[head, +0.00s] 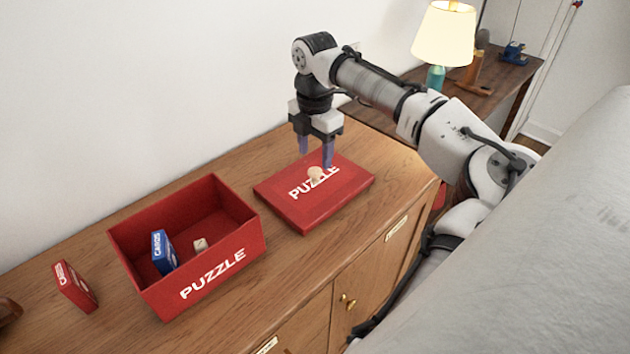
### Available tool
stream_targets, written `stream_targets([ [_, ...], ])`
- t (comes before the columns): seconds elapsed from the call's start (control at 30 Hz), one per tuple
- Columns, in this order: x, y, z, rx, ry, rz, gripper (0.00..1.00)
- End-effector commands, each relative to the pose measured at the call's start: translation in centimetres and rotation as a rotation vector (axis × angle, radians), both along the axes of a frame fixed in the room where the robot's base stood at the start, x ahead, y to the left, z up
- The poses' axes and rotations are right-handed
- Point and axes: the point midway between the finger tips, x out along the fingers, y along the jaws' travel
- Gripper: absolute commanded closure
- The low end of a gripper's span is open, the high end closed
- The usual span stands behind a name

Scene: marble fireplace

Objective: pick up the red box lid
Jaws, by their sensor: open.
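The red box lid (335,195) lies flat on the wooden cabinet top, with white "PUZZLE" lettering on it. A small pale rounded object (315,173) shows on the lid, below my gripper. My gripper (315,162) is open and points down over the lid's far part, its two bluish fingers apart. I cannot tell whether the fingertips touch the lid. The open red puzzle box (215,275) stands left of the lid, with a blue card box (163,252) and a small pale block (200,245) inside.
A red card box (75,287) stands on the cabinet (130,336) left of the puzzle box. A wall runs behind the cabinet. A lit lamp (443,35) stands on another wooden table at the back right. A large pale surface (540,240) fills the right.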

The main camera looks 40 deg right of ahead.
Motion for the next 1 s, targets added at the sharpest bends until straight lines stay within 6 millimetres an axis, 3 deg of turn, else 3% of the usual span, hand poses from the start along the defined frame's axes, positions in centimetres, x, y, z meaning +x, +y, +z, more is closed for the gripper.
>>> stream_targets([
  [0.4, 0.0, -0.1, -4.6, -0.003, 0.0, -0.001, 0.45],
  [0.67, 0.0, 0.0, -4.9, -0.002, -0.002, -0.001, 0.45],
  [1.0, 0.0, 0.0, -4.9, -0.002, -0.002, -0.001, 0.88],
])
